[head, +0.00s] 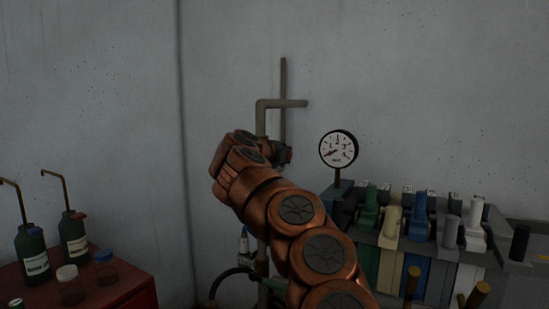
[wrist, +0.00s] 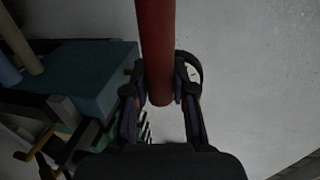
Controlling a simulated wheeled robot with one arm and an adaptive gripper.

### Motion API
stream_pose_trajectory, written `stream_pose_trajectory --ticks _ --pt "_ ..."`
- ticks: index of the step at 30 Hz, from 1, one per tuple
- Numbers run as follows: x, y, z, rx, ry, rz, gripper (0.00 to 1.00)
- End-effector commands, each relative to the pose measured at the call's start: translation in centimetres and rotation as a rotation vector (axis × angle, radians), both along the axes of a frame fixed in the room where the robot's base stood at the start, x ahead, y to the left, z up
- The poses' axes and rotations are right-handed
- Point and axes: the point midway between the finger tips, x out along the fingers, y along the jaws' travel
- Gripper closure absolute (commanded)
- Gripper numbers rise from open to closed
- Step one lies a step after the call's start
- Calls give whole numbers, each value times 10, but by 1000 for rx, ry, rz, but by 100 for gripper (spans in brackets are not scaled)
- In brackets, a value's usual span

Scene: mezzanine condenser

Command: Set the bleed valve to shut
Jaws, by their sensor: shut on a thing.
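In the wrist view, a red round bar (wrist: 156,35), which looks like the bleed valve's lever, comes down from the top edge and ends between my fingertips. My gripper (wrist: 161,84) is shut on it, one finger on each side near its end. In the head view, my gripper (head: 279,152) shows only as a dark part beyond my copper arm, with a small red bit (head: 288,154) at it. It is in front of the grey pipe (head: 261,118). The valve's body is hidden behind my arm, and the lever's setting cannot be read.
A round dial gauge (head: 338,148) stands just right of my gripper on a teal block (head: 336,192). A row of coloured levers (head: 419,222) is at the right. A red cabinet (head: 128,286) with bottles and jars is at the left.

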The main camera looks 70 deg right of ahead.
Motion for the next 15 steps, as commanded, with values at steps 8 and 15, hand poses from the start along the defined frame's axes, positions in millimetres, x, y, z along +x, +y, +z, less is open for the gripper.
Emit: stream_pose_trajectory --ticks 8,15 --pt "-1 0 -3 7 -7 -2 100" --pt "0 0 -4 7 -6 -1 59"
